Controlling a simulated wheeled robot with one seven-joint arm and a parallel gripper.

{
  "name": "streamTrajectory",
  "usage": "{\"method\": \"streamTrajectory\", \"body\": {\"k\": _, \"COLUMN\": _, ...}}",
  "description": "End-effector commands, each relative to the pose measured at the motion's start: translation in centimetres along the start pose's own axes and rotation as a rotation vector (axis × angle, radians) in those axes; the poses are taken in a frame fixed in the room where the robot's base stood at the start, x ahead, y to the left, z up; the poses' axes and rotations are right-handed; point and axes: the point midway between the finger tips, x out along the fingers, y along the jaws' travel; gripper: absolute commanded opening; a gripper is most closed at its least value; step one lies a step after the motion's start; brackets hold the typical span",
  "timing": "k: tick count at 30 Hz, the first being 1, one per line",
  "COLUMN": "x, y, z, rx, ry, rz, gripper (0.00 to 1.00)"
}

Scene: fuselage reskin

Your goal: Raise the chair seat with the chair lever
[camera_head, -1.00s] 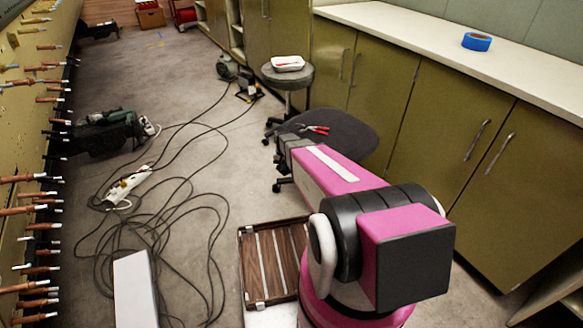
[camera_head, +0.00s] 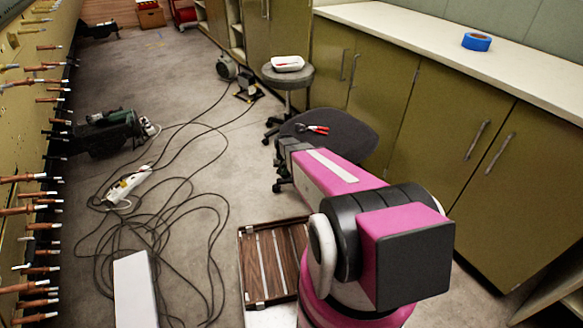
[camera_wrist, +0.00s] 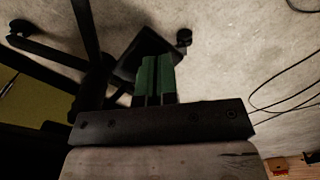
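The dark chair seat (camera_head: 345,133) is in the head view, beyond my forearm, near the cabinets. Red-handled pliers (camera_head: 318,129) lie on it. My arm reaches to the near left side of the seat, and my gripper's fingertips are hidden there. In the wrist view my gripper (camera_wrist: 156,66) shows two green fingers close together, with only a thin dark gap. A flat black part (camera_wrist: 140,48) lies just beyond the fingertips; I cannot tell whether it is the chair lever or whether they touch. Black chair legs (camera_wrist: 88,40) with casters spread behind.
A round stool (camera_head: 288,76) carrying a white box (camera_head: 288,63) stands behind the chair. Green cabinets (camera_head: 430,130) close off the right side. Loose cables (camera_head: 170,215) and a power strip (camera_head: 128,184) lie on the left floor. A wooden case (camera_head: 272,262) lies near my base.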

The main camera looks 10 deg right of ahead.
Motion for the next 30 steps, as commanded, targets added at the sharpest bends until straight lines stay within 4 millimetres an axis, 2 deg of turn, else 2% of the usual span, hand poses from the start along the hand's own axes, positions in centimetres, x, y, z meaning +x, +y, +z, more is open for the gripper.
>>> {"method": "streamTrajectory", "body": {"k": 8, "x": 0.2, "y": 0.0, "z": 0.1, "rx": 0.0, "ry": -0.002, "rz": -0.001, "gripper": 0.0}}
{"method": "streamTrajectory", "body": {"k": 30, "x": -0.8, "y": -0.1, "z": 0.0, "rx": 0.0, "ry": -0.004, "rz": -0.001, "gripper": 0.0}}
